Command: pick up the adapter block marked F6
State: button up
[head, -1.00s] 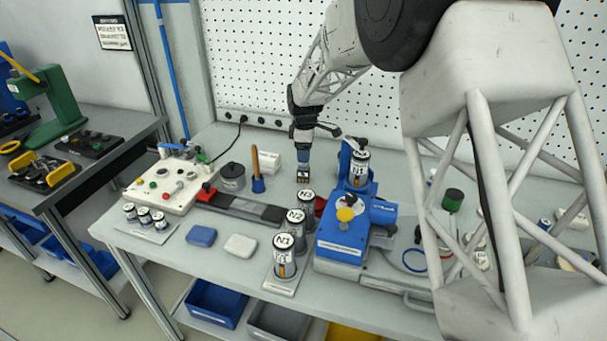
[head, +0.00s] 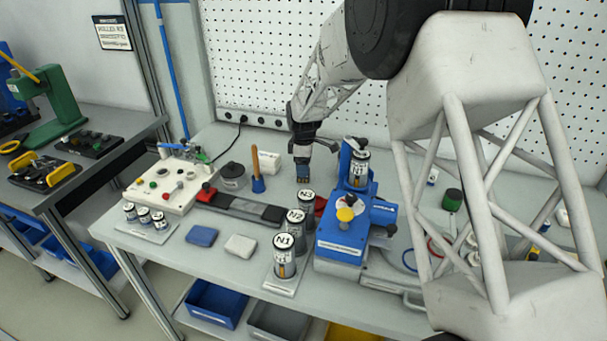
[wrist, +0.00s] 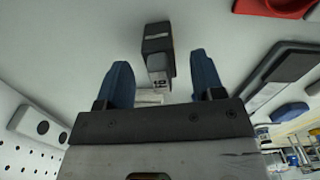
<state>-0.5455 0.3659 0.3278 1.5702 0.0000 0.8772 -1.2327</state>
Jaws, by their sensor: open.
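In the wrist view a small block (wrist: 157,42) with a dark top and a grey lower part stands on the pale bench. It has a small pale label with dark marks, too small to read for certain. My gripper (wrist: 160,70) is open, with one blue finger on each side of the block and visible gaps between. In the head view my gripper (head: 302,178) points down at the bench behind the labelled cylinders. The block cannot be made out there behind the fingers.
Cylinders N3 (head: 305,201), N2 (head: 296,228) and N1 (head: 284,255) stand in a row in front of my gripper. A blue fixture (head: 345,235) is at their right.

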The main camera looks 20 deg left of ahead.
jog(key=shift+f, duration=1.2)
jog(key=shift+c, duration=0.2)
jog(key=c, duration=1)
jog(key=shift+r, duration=0.15)
jog(key=shift+r, duration=4.85)
